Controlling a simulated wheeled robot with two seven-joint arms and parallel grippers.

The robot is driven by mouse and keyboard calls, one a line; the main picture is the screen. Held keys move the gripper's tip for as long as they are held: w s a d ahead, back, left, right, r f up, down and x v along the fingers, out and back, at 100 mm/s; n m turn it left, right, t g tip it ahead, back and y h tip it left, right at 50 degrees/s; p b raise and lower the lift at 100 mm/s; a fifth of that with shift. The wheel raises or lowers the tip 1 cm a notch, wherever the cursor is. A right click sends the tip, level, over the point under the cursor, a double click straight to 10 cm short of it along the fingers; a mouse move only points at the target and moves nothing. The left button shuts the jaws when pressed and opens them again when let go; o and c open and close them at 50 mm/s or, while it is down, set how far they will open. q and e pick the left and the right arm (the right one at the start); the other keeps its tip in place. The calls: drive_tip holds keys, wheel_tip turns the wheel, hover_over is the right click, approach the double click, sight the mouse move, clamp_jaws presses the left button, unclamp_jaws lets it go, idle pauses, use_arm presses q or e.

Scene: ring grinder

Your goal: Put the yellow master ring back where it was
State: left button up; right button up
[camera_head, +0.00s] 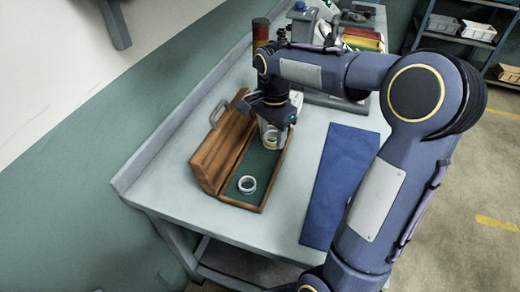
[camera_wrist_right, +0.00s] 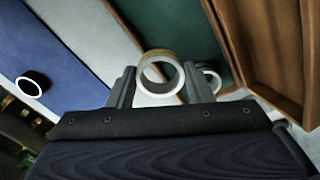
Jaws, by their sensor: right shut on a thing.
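My right gripper (camera_head: 271,127) is shut on a pale ring with a yellowish band (camera_wrist_right: 160,57), held between the two fingertips. The ring also shows below the gripper in the head view (camera_head: 271,141). It is over the far part of an open wooden case (camera_head: 224,150) with a green lining (camera_head: 262,165). I cannot tell whether the ring touches the lining. A second, silvery ring (camera_head: 247,184) lies on the lining at the near end. Behind the held ring, the right wrist view shows another ring (camera_wrist_right: 213,80), partly hidden by a finger. My left gripper is out of view.
The case's lid stands open on its left side. A blue mat (camera_head: 335,170) lies to the right, partly behind my arm. Machinery and colored bins (camera_head: 362,40) stand at the back.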

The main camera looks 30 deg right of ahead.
sight(260, 161)
drive_tip(key=a+f, duration=0.1)
drive_tip(key=w+a+f, duration=0.1)
drive_tip(key=f, duration=0.1)
drive_tip(key=shift+w+a+f, duration=0.15)
drive_tip(key=shift+w+a, duration=0.05)
drive_tip(key=shift+w+a+f, duration=0.1)
drive_tip(key=shift+a+f, duration=0.1)
drive_tip(key=shift+f, duration=1.55)
drive_tip(key=shift+f, duration=0.25)
drive_tip(key=o, duration=1.1)
drive_tip(key=shift+r, duration=0.1)
